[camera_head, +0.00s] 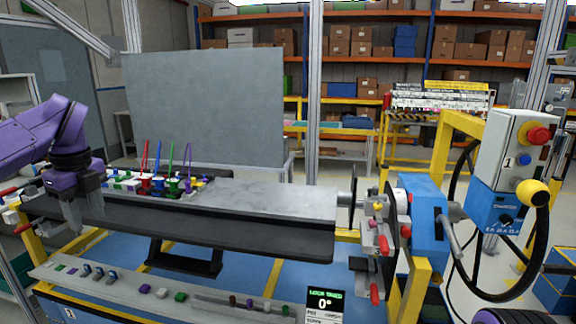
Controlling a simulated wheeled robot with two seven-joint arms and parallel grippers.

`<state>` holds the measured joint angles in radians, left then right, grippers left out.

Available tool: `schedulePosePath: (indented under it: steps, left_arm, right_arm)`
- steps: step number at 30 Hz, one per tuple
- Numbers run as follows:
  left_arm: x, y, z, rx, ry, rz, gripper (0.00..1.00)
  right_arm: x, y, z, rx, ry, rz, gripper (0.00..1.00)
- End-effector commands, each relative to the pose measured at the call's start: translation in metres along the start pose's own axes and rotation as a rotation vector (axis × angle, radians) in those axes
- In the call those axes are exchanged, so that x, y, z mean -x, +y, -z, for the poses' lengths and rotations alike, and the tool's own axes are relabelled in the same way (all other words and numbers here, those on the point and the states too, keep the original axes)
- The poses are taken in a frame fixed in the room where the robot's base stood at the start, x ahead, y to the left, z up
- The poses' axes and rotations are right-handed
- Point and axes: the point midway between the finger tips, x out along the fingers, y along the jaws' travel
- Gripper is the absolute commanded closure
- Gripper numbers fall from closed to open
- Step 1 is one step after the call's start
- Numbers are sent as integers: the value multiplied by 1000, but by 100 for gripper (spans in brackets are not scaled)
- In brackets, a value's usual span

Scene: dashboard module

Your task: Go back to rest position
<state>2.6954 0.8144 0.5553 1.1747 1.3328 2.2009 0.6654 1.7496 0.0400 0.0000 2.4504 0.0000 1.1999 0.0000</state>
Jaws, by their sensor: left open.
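My left arm comes in from the left, purple with a dark wrist. My left gripper (84,215) points down, open, with no object visible between its fingers. It hangs in front of the left part of the long grey dashboard module (270,197), and I cannot tell whether it touches anything. Behind and right of it, red, green, blue and purple connectors (165,184) with upright wires sit on the module. My right gripper is out of view; a dark purple part shows at the bottom right edge.
A grey strip (120,282) with several small coloured plugs runs along the front. A small display (325,304) reads 0°. At right are a blue clamp unit (426,215), a control box (513,150) with a red button, and a black handwheel (545,245). A grey panel (205,105) stands behind.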

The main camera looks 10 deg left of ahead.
Motion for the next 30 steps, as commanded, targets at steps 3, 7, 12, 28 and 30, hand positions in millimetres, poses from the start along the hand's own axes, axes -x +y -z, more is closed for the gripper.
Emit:
schedulePosePath:
  steps: [3, 7, 12, 28, 30]
  left_arm:
    - [-4, -6, -14, -120, -122, 10, 57]
    - [-14, -15, -28, -302, -306, -24, 57]
    - [-39, -39, -29, -673, -619, -178, 57]
    - [-274, -60, 129, -2399, -1115, -857, 57]
    - [-313, -36, 157, -2641, -1090, -891, 57]
  right_arm:
    - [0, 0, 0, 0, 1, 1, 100]
    - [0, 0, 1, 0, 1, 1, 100]
    - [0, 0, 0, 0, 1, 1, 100]
    - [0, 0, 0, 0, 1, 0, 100]
    - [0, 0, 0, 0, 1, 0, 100]
